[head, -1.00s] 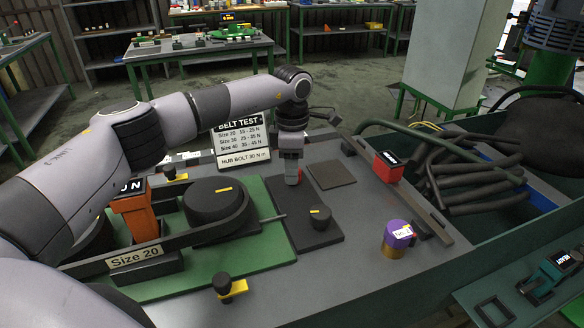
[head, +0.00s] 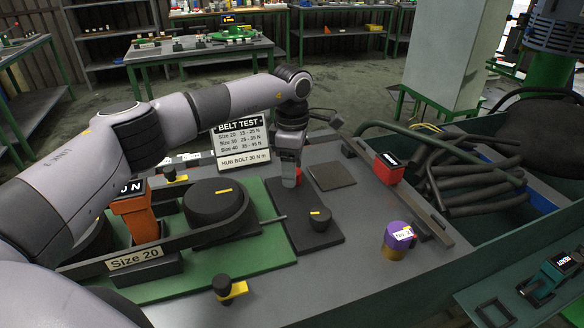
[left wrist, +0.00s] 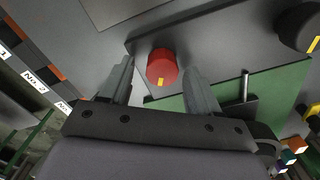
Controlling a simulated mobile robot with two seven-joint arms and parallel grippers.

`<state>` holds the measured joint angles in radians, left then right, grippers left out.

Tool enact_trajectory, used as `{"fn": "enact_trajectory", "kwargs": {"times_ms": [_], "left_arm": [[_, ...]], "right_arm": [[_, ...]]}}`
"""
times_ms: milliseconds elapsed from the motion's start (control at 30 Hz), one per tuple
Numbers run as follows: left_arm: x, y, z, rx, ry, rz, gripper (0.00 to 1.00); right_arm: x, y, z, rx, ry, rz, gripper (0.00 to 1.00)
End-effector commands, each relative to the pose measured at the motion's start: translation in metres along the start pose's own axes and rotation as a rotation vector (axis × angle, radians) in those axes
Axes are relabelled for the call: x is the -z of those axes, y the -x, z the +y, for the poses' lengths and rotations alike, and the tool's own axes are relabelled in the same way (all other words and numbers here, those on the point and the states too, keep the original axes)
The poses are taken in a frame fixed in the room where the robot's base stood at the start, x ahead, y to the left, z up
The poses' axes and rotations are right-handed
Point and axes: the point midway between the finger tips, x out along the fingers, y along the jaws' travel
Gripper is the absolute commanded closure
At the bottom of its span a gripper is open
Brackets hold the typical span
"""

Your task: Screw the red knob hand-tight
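The red knob (left wrist: 162,64), with a yellow mark on its side, stands on a dark plate and shows clearly in the left wrist view. In the head view only a small red part of it (head: 298,173) shows beside the gripper. My left gripper (left wrist: 160,76) points down at the knob. Its two fingers are spread, one on each side of the knob, with visible gaps, so it is not gripped. In the head view the left gripper (head: 289,180) is above the back part of the dark plate (head: 315,239). My right gripper is not in view.
A black knob (head: 320,220) stands on the same plate, in front. To the left are the belt and black pulley (head: 212,203) on a green plate. A purple-and-gold cylinder (head: 396,240) stands to the right. A belt test sign (head: 241,140) stands behind.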

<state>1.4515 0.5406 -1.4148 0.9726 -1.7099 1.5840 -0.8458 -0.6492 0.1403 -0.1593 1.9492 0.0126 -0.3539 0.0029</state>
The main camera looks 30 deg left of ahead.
Motion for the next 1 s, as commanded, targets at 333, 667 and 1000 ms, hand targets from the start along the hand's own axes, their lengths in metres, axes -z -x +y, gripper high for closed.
{"fn": "enact_trajectory", "kwargs": {"times_ms": [333,667,1000], "left_arm": [[0.000,0.002,-0.001,0.003,0.002,0.002,0.38],[0.000,0.052,0.000,0.000,0.001,0.000,0.38],[0.000,0.070,-0.001,0.004,0.001,0.002,0.38]], "right_arm": [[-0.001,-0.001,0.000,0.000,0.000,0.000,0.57],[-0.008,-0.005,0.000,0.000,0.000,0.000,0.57],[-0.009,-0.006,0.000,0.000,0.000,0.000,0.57]]}}
